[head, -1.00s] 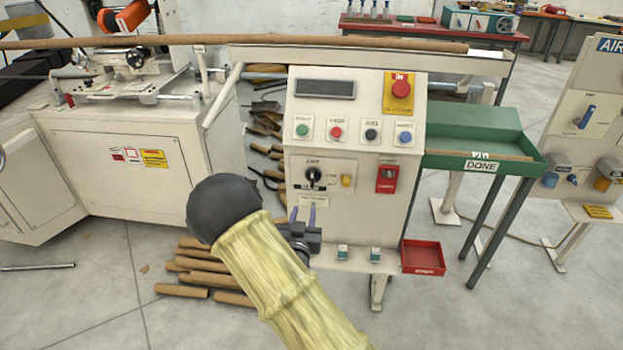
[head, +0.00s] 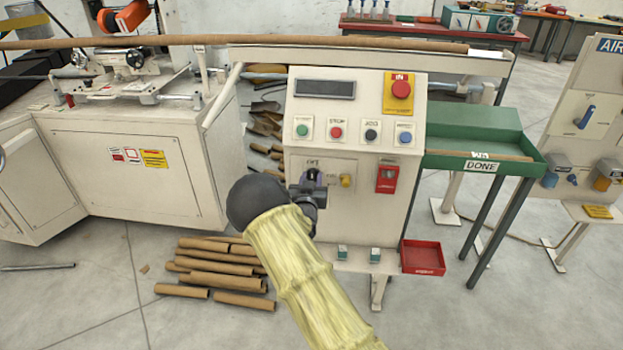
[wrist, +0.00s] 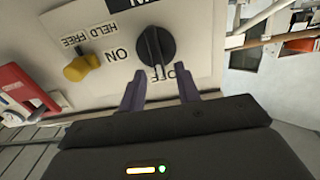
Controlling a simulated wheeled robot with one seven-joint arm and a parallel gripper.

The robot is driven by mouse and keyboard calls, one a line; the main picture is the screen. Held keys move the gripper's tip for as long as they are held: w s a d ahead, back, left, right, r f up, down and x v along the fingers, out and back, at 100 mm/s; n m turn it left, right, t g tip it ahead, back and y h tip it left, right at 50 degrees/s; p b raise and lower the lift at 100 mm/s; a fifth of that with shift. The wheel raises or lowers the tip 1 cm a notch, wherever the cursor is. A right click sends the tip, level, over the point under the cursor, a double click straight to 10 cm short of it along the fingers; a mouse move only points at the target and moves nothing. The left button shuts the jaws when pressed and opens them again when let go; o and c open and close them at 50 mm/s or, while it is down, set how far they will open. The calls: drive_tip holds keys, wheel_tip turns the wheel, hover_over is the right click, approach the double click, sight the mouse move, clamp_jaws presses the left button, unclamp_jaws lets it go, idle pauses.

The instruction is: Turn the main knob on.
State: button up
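The main knob is a black rotary knob on a white plate on the front of the control cabinet. In the wrist view the knob (wrist: 155,52) shows clearly, its ridge lined up toward the OFF label (wrist: 178,74); the ON label (wrist: 117,56) is beside it.
A yellow HELD/FREE knob (wrist: 84,66) sits close beside the main knob. A red switch box (head: 387,179) is to its right on the cabinet (head: 340,225). Push buttons and a red emergency stop (head: 401,90) are above. Cardboard tubes (head: 215,270) lie on the floor at left.

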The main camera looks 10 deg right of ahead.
drive_tip(key=shift+w+d, duration=0.1)
drive_tip(key=shift+w, duration=0.25)
clamp_jaws()
